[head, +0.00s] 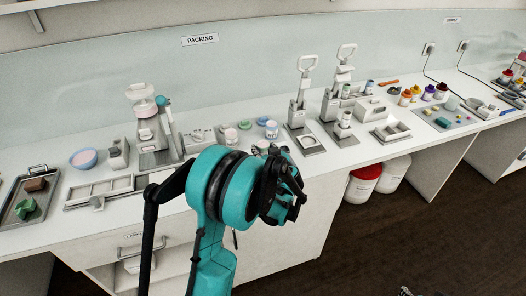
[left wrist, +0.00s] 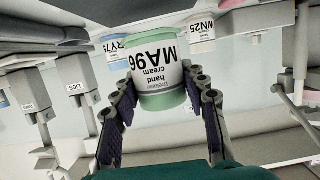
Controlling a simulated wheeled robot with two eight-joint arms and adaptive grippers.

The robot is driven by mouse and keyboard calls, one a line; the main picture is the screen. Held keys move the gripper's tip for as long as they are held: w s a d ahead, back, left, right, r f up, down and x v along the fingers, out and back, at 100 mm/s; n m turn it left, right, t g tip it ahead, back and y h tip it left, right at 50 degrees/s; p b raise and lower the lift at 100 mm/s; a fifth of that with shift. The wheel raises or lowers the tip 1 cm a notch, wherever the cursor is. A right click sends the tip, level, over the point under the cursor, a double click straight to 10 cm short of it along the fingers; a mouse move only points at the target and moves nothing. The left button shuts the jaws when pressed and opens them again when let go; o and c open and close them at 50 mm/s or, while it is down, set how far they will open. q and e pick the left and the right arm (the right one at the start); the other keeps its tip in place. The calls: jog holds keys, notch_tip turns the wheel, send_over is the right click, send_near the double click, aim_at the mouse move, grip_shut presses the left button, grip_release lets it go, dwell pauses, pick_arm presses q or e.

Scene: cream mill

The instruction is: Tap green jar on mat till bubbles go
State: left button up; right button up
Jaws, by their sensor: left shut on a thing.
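The green jar (left wrist: 160,68) fills the middle of the left wrist view. It has a white label reading "MA96 hand cream", upside down in that picture, and a green band at the end nearest my gripper. My left gripper (left wrist: 160,92) is shut on it, one finger on each side. The mat cannot be made out.
More jars stand beyond the held one, one labelled "WN25" (left wrist: 202,35) and a blue one (left wrist: 117,55). On the bench are lever presses (head: 303,110), a blue bowl (head: 83,158), a tray (head: 15,212) and a blue jar (head: 271,129). Red and white tubs (head: 362,185) stand under the bench.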

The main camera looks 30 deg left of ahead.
aim_at(263, 141)
pick_arm(q)
jog(key=shift+f, duration=0.25)
notch_tip(263, 141, down, 3)
jog(key=b, duration=0.3)
jog(key=shift+f, duration=0.15)
jog(key=shift+r, duration=0.35)
jog(key=shift+c, duration=0.6)
jog(key=o, duration=1.5)
jog(key=shift+o, duration=0.2)
jog(key=shift+r, duration=0.1)
jog(key=shift+r+p, duration=2.35)
jog(key=shift+r, duration=0.65)
jog(key=shift+f, duration=0.1)
